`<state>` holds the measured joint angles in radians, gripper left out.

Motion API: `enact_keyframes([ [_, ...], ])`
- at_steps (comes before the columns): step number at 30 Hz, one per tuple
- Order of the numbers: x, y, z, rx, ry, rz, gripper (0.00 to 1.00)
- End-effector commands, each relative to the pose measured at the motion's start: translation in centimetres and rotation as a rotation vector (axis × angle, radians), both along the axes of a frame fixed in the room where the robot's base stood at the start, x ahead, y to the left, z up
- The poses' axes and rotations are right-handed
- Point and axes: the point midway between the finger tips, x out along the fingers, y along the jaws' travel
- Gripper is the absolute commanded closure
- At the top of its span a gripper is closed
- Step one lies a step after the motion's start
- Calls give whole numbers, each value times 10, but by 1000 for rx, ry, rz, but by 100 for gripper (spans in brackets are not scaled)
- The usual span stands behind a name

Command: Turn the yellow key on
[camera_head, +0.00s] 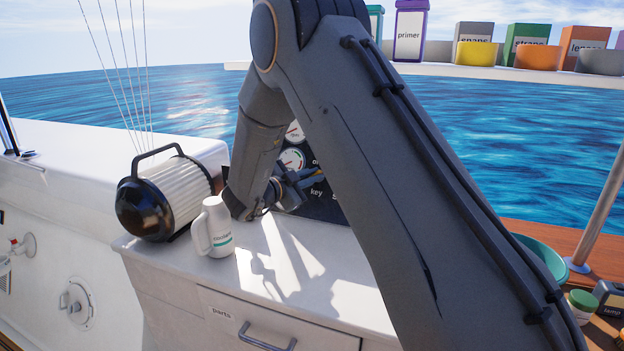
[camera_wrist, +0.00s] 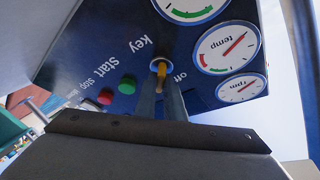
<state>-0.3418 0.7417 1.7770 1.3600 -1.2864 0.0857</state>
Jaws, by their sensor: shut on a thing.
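The yellow key (camera_wrist: 160,76) sits in a round pale-ringed socket on the dark blue panel (camera_wrist: 75,68) in the wrist view, between the printed words "key" and "on". My gripper (camera_wrist: 162,92) has its two fingers closed on the key, one on each side. The fingers hide part of the key, and I cannot tell exactly how far it is turned. In the head view my gripper (camera_head: 302,177) is at the panel (camera_head: 325,207) beyond the white counter, and my arm covers much of the panel.
A green button (camera_wrist: 127,84) and a red button (camera_wrist: 105,97) are beside the key. Gauges, including temp (camera_wrist: 228,47) and rpm (camera_wrist: 241,89), are on its other side. A white jug (camera_head: 214,230) and a black-ended cylinder with a handle (camera_head: 165,195) stand left of my gripper.

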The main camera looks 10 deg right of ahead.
Motion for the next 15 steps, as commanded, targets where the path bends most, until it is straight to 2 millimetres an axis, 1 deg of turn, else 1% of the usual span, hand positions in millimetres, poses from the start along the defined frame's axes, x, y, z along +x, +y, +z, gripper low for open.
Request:
enact_keyframes([
  [6, 1, 2, 1, 112, -74, -59, 100],
  [15, 1, 2, 1, 195, -129, -105, 100],
])
